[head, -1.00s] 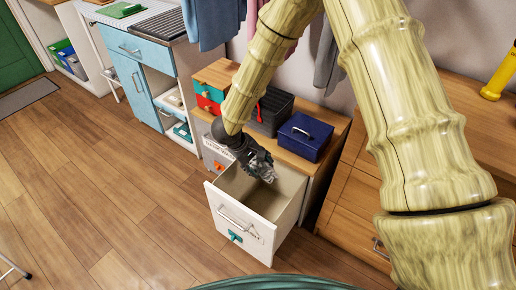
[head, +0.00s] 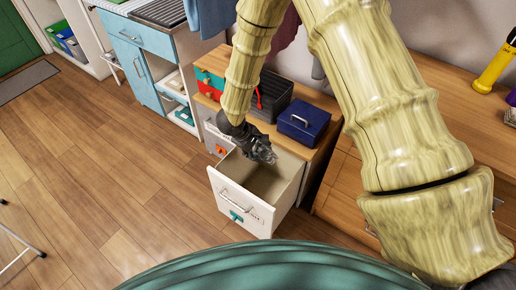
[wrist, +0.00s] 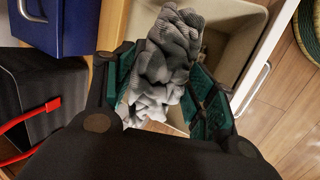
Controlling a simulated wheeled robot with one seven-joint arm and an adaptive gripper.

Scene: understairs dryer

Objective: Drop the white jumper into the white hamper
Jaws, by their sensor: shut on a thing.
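My gripper (head: 262,152) hangs over the open white-fronted drawer (head: 238,205) in the head view. In the wrist view my gripper (wrist: 165,90) has its green-padded fingers around a bunched, ribbed knitted garment (wrist: 170,60). It looks pale grey in this light and appears to be the jumper. The garment lies between the fingers, above the pale inside of the drawer (wrist: 240,25). I cannot tell whether it touches the drawer. In the head view the garment is too small to make out. I see no white hamper that I can be sure of.
A blue box (head: 305,120) and a dark crate (head: 271,97) stand on the cabinet top behind the drawer. A wooden chest (head: 345,190) is at right. Clothes (head: 208,22) hang above. A metal-legged stand (head: 20,245) is at lower left. The wooden floor (head: 110,170) at left is clear.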

